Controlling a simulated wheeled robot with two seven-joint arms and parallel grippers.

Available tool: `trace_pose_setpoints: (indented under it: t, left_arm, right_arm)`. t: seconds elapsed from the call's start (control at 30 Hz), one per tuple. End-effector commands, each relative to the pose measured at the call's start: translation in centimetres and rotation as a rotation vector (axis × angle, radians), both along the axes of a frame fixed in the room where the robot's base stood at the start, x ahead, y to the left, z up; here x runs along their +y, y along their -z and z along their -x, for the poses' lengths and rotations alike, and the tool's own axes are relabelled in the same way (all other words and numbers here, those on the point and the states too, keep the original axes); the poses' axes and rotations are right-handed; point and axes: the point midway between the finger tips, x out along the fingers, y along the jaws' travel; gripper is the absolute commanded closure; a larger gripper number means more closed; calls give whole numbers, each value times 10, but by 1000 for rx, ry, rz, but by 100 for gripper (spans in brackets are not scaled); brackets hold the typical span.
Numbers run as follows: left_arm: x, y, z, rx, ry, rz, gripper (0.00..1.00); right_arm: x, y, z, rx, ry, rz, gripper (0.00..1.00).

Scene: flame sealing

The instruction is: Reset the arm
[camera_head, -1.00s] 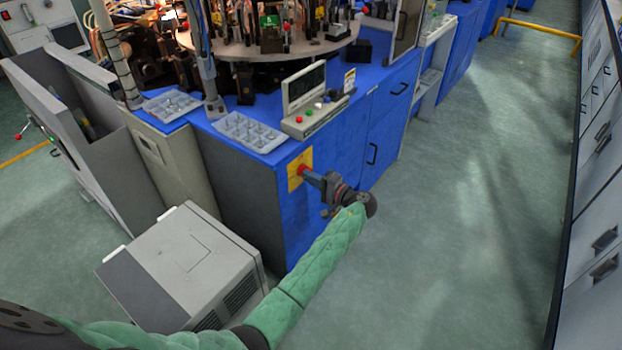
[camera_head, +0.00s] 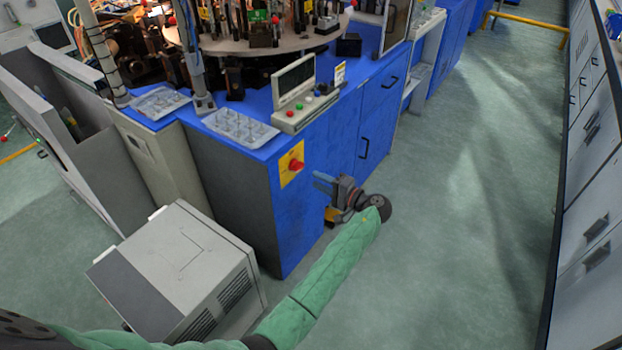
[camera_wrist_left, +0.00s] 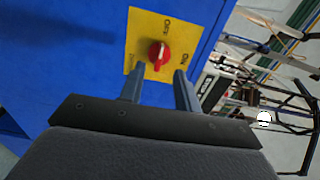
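My left arm reaches in from the lower left in a green sleeve. My left gripper (camera_head: 322,183) is in front of the blue cabinet (camera_head: 317,225), to the right of and a little below the red switch knob (camera_head: 296,165) on its yellow plate (camera_head: 286,176). In the left wrist view the two fingers of my left gripper (camera_wrist_left: 160,88) stand apart with nothing between them. The red knob (camera_wrist_left: 158,53) on the yellow plate (camera_wrist_left: 143,28) shows just beyond the fingertips, apart from them. The plate carries OFF and ON labels. My right gripper is in neither view.
A small control panel (camera_head: 300,112) and a part tray (camera_head: 240,130) sit on the blue cabinet top. Open floor (camera_head: 455,230) lies to the right, bounded by white cabinets (camera_head: 590,200).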

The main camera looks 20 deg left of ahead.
Motion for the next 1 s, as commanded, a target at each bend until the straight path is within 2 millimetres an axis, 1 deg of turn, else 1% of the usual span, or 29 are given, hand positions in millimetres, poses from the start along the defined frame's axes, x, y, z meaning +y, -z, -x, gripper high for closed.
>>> trace_pose_setpoints:
  t: [0.03, 0.17, 0.67, 0.77, 0.9, 1.0]
  left_arm:
    - [-4, 1, 2, 0, 0, 1, 67]
    - [-8, 0, 3, 1, -1, 0, 67]
    - [-9, 0, 3, -4, -1, 1, 67]
    - [-9, 1, 3, -18, 1, 11, 67]
    - [-11, 15, 0, -10, 20, 115, 67]
    - [-16, 15, -2, -18, 43, 238, 67]
  right_arm:
    - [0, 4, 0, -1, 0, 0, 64]
    - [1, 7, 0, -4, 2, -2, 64]
    - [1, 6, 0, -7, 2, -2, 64]
    - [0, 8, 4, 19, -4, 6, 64]
    - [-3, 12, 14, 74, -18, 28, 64]
    - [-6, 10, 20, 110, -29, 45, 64]
